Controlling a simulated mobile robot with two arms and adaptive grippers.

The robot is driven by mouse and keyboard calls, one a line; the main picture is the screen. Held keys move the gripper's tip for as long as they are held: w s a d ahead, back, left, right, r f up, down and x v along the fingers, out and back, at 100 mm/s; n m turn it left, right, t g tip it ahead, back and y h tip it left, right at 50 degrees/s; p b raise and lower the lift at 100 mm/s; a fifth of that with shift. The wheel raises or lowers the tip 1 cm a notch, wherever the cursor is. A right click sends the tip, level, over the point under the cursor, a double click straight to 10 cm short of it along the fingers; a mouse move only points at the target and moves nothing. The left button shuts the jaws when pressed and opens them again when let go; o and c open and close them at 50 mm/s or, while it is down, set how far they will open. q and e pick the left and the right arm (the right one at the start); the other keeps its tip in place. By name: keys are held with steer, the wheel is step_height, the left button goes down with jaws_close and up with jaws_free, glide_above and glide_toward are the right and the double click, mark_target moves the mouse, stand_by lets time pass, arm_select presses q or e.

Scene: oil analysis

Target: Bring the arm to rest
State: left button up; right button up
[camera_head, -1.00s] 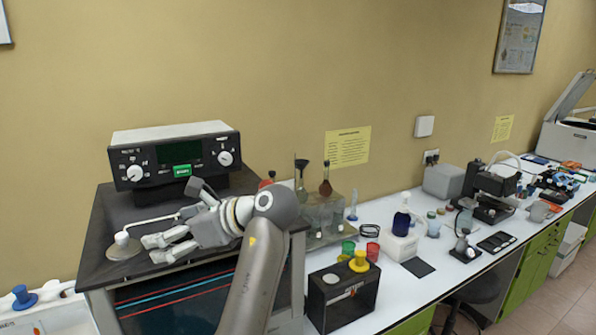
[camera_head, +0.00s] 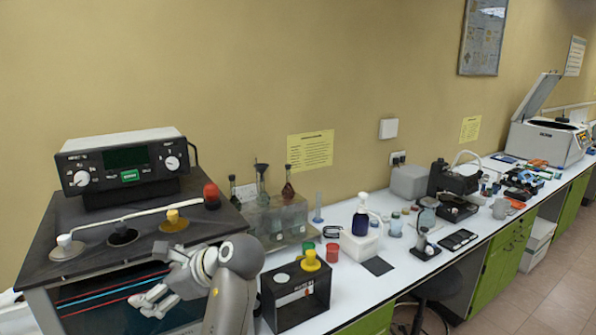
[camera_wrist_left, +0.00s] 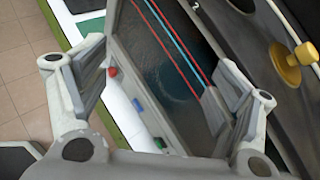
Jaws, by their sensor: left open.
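My left gripper (camera_head: 152,300) is in the head view at the lower left, in front of the dark analysis machine (camera_head: 38,262). Its fingers point left, below the machine's top edge. In the left wrist view the two fingers (camera_wrist_left: 160,85) are spread wide with nothing between them. Past them show the machine's dark front window with red and blue lines (camera_wrist_left: 172,60) and the floor. A yellow knob (camera_wrist_left: 296,62) sits at the right of that view, apart from the fingers. My right gripper does not show.
The machine's top carries a white knob (camera_head: 66,243), a yellow knob (camera_head: 173,219) and a red knob (camera_head: 212,194). A control box (camera_head: 125,160) stands behind. To the right, a black box (camera_head: 292,300), glassware (camera_head: 287,200) and a blue bottle (camera_head: 360,217) stand on the white bench.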

arm_select(q)
steer(key=s+f+n+h, duration=0.35)
steer(key=s+f, duration=0.25)
steer(key=f, duration=0.5)
steer(key=s+f+n+h, duration=0.2)
steer(key=s+f+n, duration=0.3)
steer(key=f, duration=0.5)
steer(key=s+d+f+n+h, duration=0.3)
steer(key=s+d+n, duration=0.1)
steer(key=s, duration=0.6)
steer(key=s+d+f+n+h, duration=0.3)
steer(key=s+n, duration=0.1)
steer(key=s, duration=0.7)
step_height(320, 180, down, 34)
steer(key=g+b, duration=0.2)
steer(key=b, duration=0.6)
steer(key=s+a+f+b, duration=0.1)
steer(key=s+f+b, duration=0.2)
steer(key=s+f, duration=0.5)
steer(key=s+a+f+b, duration=0.1)
steer(key=s+f+b, duration=0.2)
steer(key=s+f, duration=0.6)
step_height(320, 180, down, 6)
steer(key=shift+s+a+f+g, duration=0.1)
steer(key=shift+s+a+g, duration=0.2)
steer(key=shift+a+g, duration=0.1)
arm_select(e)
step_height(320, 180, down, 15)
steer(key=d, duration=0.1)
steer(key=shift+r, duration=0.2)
